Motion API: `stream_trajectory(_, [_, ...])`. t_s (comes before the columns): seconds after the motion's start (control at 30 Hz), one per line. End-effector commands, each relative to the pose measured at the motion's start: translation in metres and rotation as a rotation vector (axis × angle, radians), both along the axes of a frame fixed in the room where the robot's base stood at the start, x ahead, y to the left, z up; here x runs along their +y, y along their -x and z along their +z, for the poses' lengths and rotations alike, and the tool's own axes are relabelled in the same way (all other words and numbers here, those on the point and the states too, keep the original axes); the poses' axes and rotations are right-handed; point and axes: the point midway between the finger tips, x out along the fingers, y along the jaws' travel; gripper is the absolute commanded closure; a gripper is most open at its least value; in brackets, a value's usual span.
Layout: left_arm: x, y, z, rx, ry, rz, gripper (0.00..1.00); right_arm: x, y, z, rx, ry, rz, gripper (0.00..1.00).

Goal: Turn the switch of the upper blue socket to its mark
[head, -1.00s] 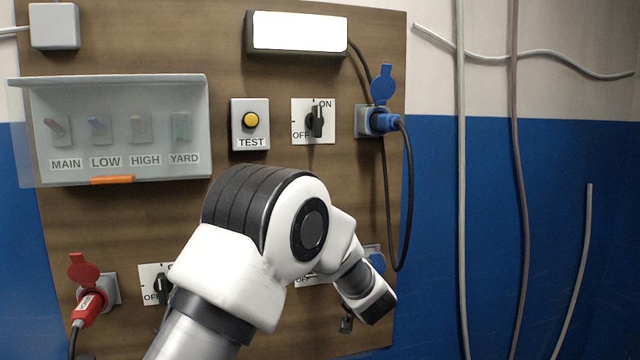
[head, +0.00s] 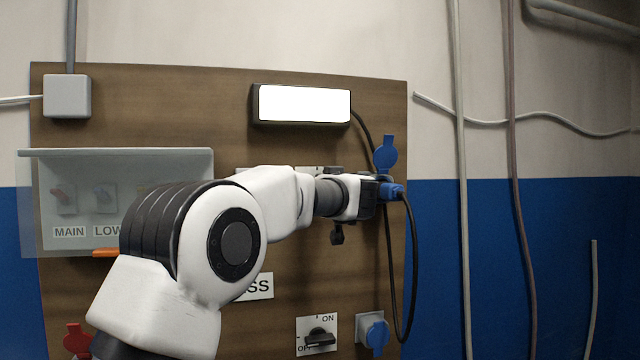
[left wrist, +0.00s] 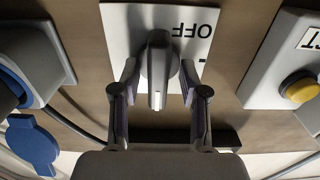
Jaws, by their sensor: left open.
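The upper blue socket, with a blue plug (head: 392,190) in it and its blue lid (head: 385,155) raised, is at the right of the board. Its switch is mostly hidden behind my left arm in the head view. In the left wrist view, upside down, the switch has a white plate (left wrist: 128,22) marked OFF and a grey handle (left wrist: 158,75) in line with the panel's vertical. My left gripper (left wrist: 160,82) is open, with one finger on each side of the handle; contact cannot be told. In the head view its fingertips are hidden. My right gripper is not in view.
The yellow TEST button (left wrist: 301,91) is beside the switch. The lower switch (head: 318,337) and lower blue socket (head: 373,332) are below. A black cable (head: 411,270) hangs from the plug. A lit lamp (head: 304,104) is above my arm, and a clear-covered breaker box (head: 130,163) is at left.

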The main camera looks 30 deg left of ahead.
Motion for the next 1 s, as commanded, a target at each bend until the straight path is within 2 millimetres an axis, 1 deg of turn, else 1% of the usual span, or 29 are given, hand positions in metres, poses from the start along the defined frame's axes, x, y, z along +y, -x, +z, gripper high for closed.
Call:
stream_trajectory(0.1, [-0.0004, 0.0, -0.0009, 0.001, -0.001, -0.001, 0.56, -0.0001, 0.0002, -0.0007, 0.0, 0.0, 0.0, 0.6])
stream_trajectory(0.13, [-0.0004, 0.0, -0.001, 0.001, -0.001, -0.001, 0.63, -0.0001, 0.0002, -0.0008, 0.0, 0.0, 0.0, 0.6])
stream_trajectory(0.17, [-0.0004, 0.0, -0.0011, 0.001, 0.0, -0.001, 0.74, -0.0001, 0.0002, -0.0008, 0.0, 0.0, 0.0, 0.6])
stream_trajectory(0.2, [-0.0004, 0.0, -0.0011, 0.001, 0.0, -0.001, 0.88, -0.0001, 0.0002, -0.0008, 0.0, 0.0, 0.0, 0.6])
stream_trajectory(0.23, [-0.0005, 0.0, -0.0012, 0.001, 0.0, -0.001, 0.99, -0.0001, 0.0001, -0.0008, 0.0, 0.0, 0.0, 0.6])
stream_trajectory(0.27, [-0.0005, 0.0, -0.0012, 0.001, 0.0, -0.001, 1.0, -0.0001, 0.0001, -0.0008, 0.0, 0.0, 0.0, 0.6])
stream_trajectory(0.67, [-0.0001, 0.0001, -0.0019, -0.017, 0.017, -0.001, 1.0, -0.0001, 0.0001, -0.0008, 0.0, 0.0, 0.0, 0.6])
stream_trajectory(0.87, [0.0004, 0.0006, -0.0022, -0.076, 0.069, 0.0, 1.0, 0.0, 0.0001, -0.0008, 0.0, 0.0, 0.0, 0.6])
stream_trajectory(1.0, [0.0009, 0.0011, -0.0024, -0.149, 0.131, 0.0, 1.0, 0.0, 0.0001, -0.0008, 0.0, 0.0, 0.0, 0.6])
